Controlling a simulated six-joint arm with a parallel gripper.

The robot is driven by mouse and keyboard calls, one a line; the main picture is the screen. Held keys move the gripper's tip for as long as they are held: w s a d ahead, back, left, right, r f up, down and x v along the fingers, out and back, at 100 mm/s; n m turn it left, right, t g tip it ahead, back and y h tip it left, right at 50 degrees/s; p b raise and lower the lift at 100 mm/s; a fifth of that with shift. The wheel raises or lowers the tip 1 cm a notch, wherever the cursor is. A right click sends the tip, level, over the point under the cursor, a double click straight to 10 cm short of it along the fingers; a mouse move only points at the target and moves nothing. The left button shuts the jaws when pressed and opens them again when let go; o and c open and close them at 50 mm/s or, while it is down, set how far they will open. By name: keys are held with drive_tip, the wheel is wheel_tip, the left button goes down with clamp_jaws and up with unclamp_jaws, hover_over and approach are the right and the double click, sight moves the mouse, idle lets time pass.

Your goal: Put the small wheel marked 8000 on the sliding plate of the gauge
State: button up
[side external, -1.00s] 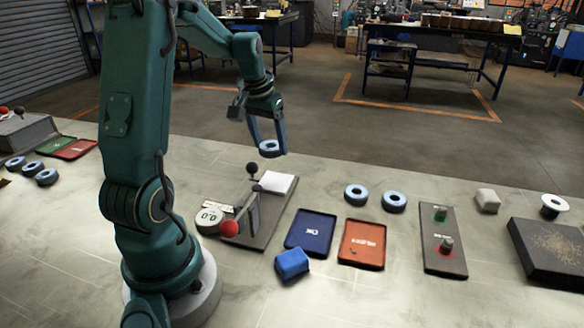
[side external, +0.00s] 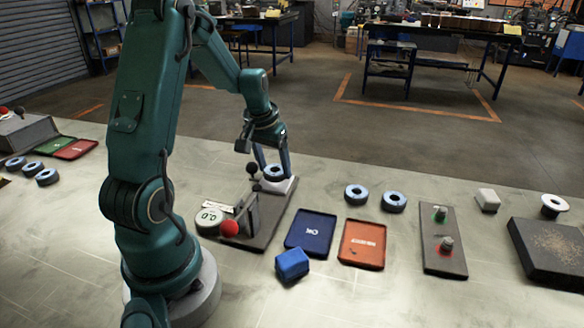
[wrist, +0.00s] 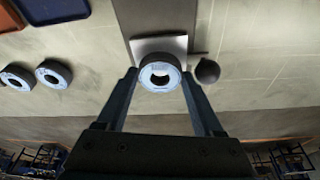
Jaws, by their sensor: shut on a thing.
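My gripper (side external: 273,172) is shut on a small blue-grey wheel (side external: 274,173), with one finger on each side of it. In the wrist view the wheel (wrist: 160,74) lies flat between the fingertips; its label print is too small to read surely. The gauge's pale sliding plate (side external: 290,185) is right below the wheel, and it shows behind the wheel in the wrist view (wrist: 142,46). I cannot tell whether the wheel touches the plate. The gauge (side external: 262,238) has a round display (side external: 209,216) reading 0.0, a red ball knob (side external: 229,229) and a black knob (side external: 252,168).
Two similar wheels (side external: 356,194) (side external: 393,202) lie right of the gauge. A blue OK tray (side external: 311,221), an orange tray (side external: 350,257), a blue block (side external: 292,264) and a button panel (side external: 432,258) stand on the bench. Several wheels (side external: 34,169) lie at far left.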

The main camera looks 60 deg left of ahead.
drive_tip(key=shift+f, duration=0.1)
drive_tip(key=shift+f, duration=0.35)
drive_tip(key=shift+f, duration=0.2)
drive_tip(key=o, duration=1.4)
drive_tip(key=shift+o, duration=0.2)
drive_tip(key=shift+r, duration=0.1)
wheel_tip(320, 180, up, 7)
